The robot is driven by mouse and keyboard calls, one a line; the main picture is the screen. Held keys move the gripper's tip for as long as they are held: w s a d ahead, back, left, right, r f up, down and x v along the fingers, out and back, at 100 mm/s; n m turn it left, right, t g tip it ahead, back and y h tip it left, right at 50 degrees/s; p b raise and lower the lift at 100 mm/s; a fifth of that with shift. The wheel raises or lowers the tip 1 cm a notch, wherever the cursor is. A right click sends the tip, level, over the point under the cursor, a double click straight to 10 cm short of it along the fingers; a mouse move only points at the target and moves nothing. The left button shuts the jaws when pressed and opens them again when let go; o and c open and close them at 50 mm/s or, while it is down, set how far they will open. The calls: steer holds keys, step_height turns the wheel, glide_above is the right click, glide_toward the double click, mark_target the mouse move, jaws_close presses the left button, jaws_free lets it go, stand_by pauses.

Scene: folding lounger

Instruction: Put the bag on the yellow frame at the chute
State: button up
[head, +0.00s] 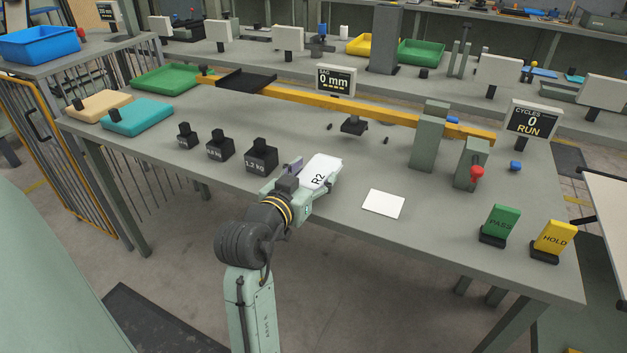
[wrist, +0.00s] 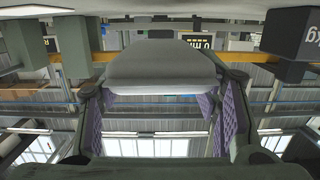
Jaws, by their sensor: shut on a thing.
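My gripper (head: 292,172) is shut on a white, soft-looking block marked R2 (head: 320,172), probably the bag, held above the bench. In the wrist view the held block (wrist: 160,68) looks grey and sits between the purple-padded fingers. A long yellow beam (head: 350,108) crosses the bench behind it, with a dark flat pan (head: 247,80) at its left end. It also shows behind the block in the wrist view (wrist: 106,56). I see no clear chute, and no yellow frame on the bench other than this beam.
Several black weights (head: 220,147) stand left of my gripper. Tan (head: 98,105) and teal (head: 137,117) pads lie at the left end. A white square (head: 383,203) lies to the right, with bare bench around it. Grey posts (head: 428,137) and PASS (head: 500,224) and HOLD (head: 553,240) signs stand farther right.

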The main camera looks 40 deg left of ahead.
steer(key=shift+w+a, duration=0.2)
steer(key=shift+w, duration=0.25)
steer(key=shift+a+f, duration=0.1)
steer(key=shift+f, duration=0.15)
steer(key=shift+f+p, duration=0.4)
steer(key=shift+f, duration=1.25)
steer(key=shift+f, duration=0.1)
steer(key=o, duration=1.2)
steer(key=shift+c, duration=0.2)
